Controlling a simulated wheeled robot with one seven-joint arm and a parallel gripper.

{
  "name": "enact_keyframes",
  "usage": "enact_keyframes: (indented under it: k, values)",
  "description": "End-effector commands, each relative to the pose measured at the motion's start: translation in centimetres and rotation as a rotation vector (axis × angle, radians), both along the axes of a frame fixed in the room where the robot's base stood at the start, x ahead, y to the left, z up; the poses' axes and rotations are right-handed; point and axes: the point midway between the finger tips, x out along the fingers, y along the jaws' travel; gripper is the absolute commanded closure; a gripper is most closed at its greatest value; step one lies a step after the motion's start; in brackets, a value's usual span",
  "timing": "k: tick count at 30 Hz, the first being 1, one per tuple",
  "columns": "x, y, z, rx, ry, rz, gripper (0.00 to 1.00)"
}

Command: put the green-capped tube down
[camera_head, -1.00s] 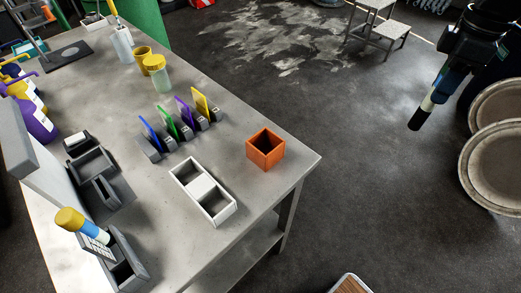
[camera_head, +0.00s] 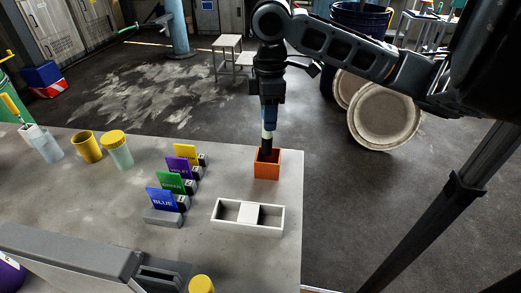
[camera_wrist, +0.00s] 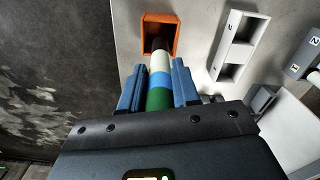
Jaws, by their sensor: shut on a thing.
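My gripper (camera_head: 268,115) is over the right part of the table, above the open orange box (camera_head: 267,170). In the wrist view its blue fingers (camera_wrist: 158,80) are shut on the green-capped tube (camera_wrist: 160,62), which has green, blue and white bands and a dark lower end. The green part sits between the fingers, near the palm. The tube points down and its dark end is at the mouth of the orange box (camera_wrist: 175,38). I cannot tell whether it touches the bottom. The box hides part of the tip.
A white two-compartment tray (camera_head: 222,212) lies just in front of the box. Coloured label cards on holders (camera_head: 170,183) stand to its left, with yellow-topped jars (camera_head: 117,152) farther left. The table's right edge (camera_head: 301,200) is close to the box.

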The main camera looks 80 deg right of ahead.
Motion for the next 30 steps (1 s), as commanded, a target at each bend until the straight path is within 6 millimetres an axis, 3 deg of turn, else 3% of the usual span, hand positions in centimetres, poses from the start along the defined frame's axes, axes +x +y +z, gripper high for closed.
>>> enact_keyframes:
  k: [16, 29, 30]
  values:
    - [0.0, 0.0, -6.0, 0.0, 0.0, -0.001, 1.0]
    - [0.0, 0.0, -6.9, -0.001, 0.0, 0.001, 1.0]
    - [0.0, 0.0, -6.8, -0.001, 0.0, 0.001, 0.68]
